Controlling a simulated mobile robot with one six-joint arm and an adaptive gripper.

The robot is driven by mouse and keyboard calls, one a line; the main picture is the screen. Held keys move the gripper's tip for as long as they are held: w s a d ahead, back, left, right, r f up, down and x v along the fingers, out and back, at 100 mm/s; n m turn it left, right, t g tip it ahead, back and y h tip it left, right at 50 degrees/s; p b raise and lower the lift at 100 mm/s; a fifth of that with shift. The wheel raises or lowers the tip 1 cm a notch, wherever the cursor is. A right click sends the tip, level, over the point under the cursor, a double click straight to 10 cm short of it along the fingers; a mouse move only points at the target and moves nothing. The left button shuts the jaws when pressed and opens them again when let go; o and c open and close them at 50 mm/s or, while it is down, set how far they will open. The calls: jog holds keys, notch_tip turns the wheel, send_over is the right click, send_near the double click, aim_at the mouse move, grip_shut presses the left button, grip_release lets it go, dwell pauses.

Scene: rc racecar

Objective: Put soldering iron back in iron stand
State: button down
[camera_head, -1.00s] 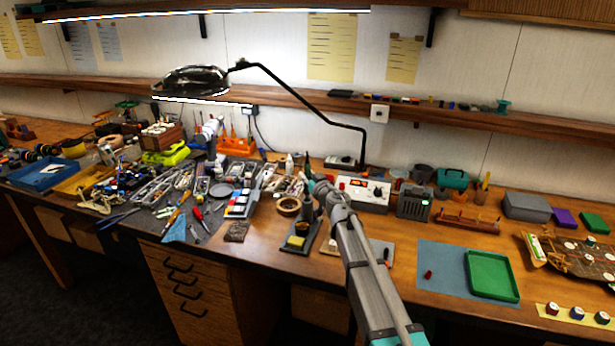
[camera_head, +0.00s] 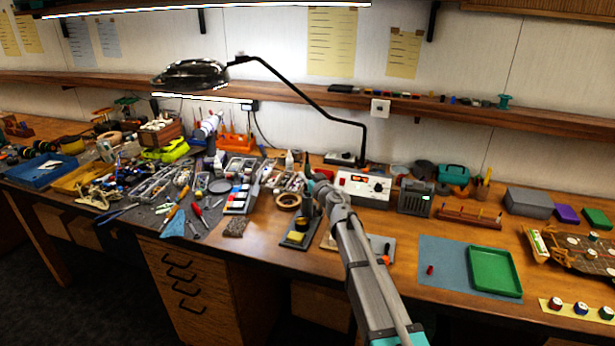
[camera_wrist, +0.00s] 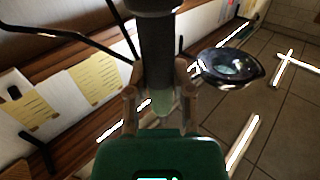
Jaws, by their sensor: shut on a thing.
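My gripper (camera_wrist: 160,98) is shut on a dark cylindrical handle (camera_wrist: 156,45), which looks like the soldering iron. Its pale greenish end shows between the fingers, and its other end runs out of the top of the wrist view. In the head view my gripper (camera_head: 316,186) is over the middle of the bench, largely hidden by my own arm, and the iron cannot be made out there. The iron stand (camera_head: 300,232), a dark base with a yellow sponge (camera_head: 296,237), sits just in front and left of my gripper.
A white soldering station (camera_head: 362,188) with a red display stands behind my arm. A lamp (camera_head: 190,74) hangs over the bench on a black arm. Loose tools crowd the left. A blue mat (camera_head: 445,262) with a green tray (camera_head: 494,274) lies at right.

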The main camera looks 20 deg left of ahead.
jog(key=shift+f+b, duration=0.3)
jog(key=shift+f, duration=0.05)
dwell(0.3)
jog(key=shift+c, duration=2.1)
grip_release()
jog(key=o, duration=0.4)
jog(key=shift+s, duration=0.15)
jog(key=shift+s+d+r+p, duration=0.35)
jog(key=shift+s+d, duration=0.45)
jog(key=shift+s+d+r+p, duration=0.3)
jog(key=shift+s+d, duration=0.45)
jog(key=shift+d, duration=0.05)
jog(key=shift+s+d+r+p, duration=0.35)
jog(key=shift+s+d, duration=0.45)
